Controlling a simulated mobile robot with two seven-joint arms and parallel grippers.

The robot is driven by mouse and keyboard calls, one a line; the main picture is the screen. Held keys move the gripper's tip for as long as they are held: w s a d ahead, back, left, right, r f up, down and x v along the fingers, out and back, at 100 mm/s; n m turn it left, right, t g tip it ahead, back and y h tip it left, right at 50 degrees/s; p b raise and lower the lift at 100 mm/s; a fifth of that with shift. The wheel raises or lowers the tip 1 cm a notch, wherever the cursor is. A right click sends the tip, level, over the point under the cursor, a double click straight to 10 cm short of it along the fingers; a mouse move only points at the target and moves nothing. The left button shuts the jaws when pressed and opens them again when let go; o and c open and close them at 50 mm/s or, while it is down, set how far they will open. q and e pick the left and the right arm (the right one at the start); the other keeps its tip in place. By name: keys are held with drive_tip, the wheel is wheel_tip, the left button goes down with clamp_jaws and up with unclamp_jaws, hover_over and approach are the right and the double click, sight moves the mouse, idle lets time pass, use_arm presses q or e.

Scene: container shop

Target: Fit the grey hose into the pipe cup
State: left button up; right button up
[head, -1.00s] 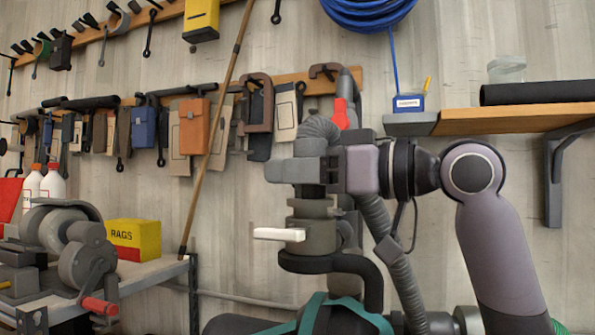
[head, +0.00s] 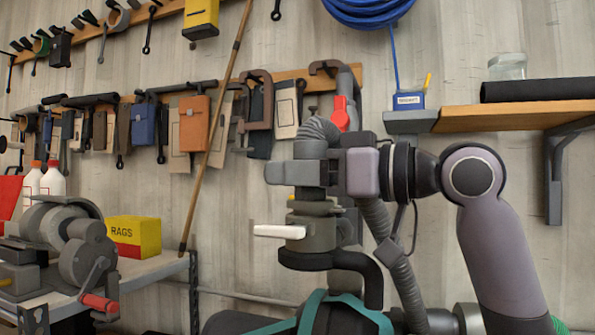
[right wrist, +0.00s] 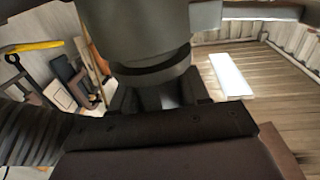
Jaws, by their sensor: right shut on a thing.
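My right gripper (head: 312,188) points down in the head view, shut on the upright end of the grey hose. The corrugated hose (head: 400,285) arches over the gripper from behind and hangs down to the right. The grey pipe cup (head: 310,238) stands directly below, with a white lever sticking out to its left, on a dark bent pipe (head: 345,262). An olive collar shows between jaws and cup; I cannot tell how deep the hose end sits. The right wrist view shows the large grey cup (right wrist: 150,35) close to the jaws (right wrist: 160,100), and the ribbed hose (right wrist: 30,135) at left.
A dark tank with teal straps (head: 330,315) lies below the pipe. A wooden shelf (head: 520,118) is at right. Tools hang on the back wall.

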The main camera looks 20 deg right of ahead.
drive_tip(key=shift+f, duration=0.3)
drive_tip(key=o, duration=1.3)
drive_tip(key=shift+c, duration=0.2)
drive_tip(key=b+v, duration=0.2)
drive_tip(key=v, duration=0.5)
drive_tip(key=shift+d, duration=0.1)
